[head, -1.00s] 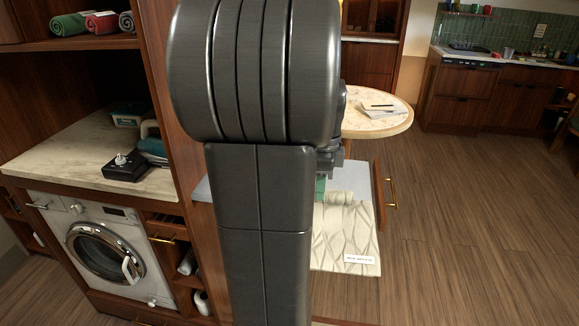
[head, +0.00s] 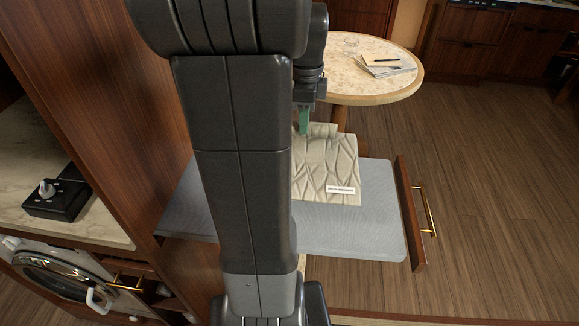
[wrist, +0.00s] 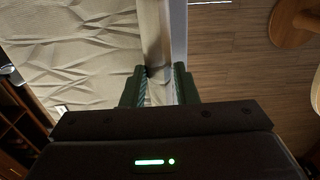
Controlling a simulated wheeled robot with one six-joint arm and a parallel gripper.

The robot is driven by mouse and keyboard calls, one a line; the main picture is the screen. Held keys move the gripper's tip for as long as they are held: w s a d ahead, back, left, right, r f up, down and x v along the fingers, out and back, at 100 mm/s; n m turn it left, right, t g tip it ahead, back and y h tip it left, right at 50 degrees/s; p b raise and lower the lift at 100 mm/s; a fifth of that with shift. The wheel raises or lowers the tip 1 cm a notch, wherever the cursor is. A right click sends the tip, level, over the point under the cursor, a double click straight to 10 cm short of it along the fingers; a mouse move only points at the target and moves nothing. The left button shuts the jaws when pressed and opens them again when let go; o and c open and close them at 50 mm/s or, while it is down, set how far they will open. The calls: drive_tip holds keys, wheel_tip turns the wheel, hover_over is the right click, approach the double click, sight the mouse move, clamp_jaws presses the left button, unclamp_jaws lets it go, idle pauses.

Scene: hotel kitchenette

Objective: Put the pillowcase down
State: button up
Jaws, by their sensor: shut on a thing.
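The pillowcase (head: 325,168) is beige with a raised leaf-like line pattern and a small white label near its lower right corner. My gripper (head: 304,122) is shut on its far edge, with the green fingers showing above it. In the head view the pillowcase overlaps the grey pull-out board (head: 365,228); I cannot tell whether it touches the board. My arm hides its left part. In the wrist view my gripper (wrist: 160,88) holds the edge of the pillowcase (wrist: 75,50), which spreads wrinkled to the left.
The board has a wooden front with a brass handle (head: 425,210). A round table (head: 350,82) with a glass and papers stands behind. Open floor lies at right.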

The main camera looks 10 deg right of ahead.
wheel_tip(320, 180, down, 5)
drive_tip(key=shift+s+r, duration=0.1)
drive_tip(key=shift+s, duration=0.05)
drive_tip(key=shift+f, duration=2.35)
drive_tip(key=shift+f, duration=0.15)
drive_tip(key=o, duration=1)
wheel_tip(320, 180, up, 12)
drive_tip(key=shift+r, duration=0.15)
